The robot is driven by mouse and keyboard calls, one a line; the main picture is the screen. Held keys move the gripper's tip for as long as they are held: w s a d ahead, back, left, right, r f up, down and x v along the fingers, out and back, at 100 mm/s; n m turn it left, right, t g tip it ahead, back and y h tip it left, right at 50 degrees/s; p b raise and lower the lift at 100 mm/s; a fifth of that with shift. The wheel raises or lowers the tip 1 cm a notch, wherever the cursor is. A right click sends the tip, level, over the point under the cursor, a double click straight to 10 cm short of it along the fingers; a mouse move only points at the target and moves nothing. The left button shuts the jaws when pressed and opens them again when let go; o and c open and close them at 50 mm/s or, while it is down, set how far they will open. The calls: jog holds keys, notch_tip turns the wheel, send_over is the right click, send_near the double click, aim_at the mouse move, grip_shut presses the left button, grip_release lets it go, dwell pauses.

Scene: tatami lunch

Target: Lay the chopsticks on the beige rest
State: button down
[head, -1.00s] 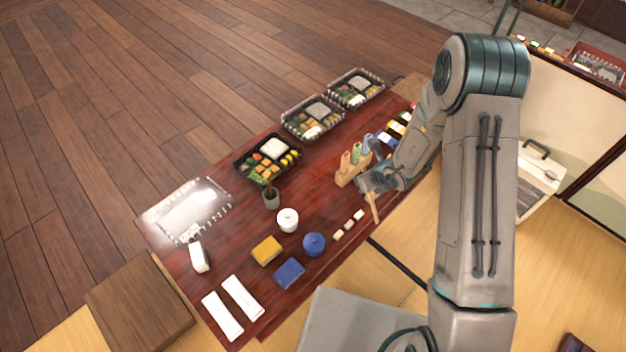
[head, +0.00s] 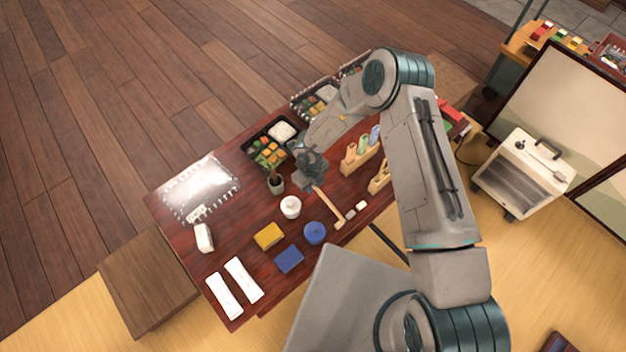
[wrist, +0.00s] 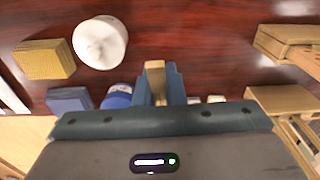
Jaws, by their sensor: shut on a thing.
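My gripper (head: 316,183) is shut on the chopsticks (head: 329,206), a thin pale-wood length that slants from the jaws down to the right, toward the small rests. In the wrist view the wood end (wrist: 155,69) shows between the fingers. Two small pale rests, the nearer one (head: 351,211) and another (head: 361,205), lie beside the lower end of the chopsticks. A third rest seems hidden at that end; I cannot tell whether they touch. The rests' exact shades are hard to tell. In the wrist view two pale rests (wrist: 215,99) peek out behind the gripper.
A white lidded pot (head: 290,207), blue round pot (head: 315,232), yellow block (head: 268,236) and blue block (head: 289,259) stand left of and below the chopsticks. A small plant pot (head: 276,184) is close left of my gripper. A wooden holder (head: 360,161) stands right.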

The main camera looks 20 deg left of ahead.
jog(key=shift+w+d+f+b, duration=0.15)
jog(key=shift+d+f+b, duration=0.05)
jog(key=shift+f+b, duration=2.2)
jog(key=shift+f, duration=0.85)
jog(key=c, duration=0.9)
grip_release()
jog(key=shift+c, duration=0.2)
jog(key=shift+r, duration=0.15)
jog(key=shift+r+p, duration=2.95)
jog(key=shift+r, duration=0.45)
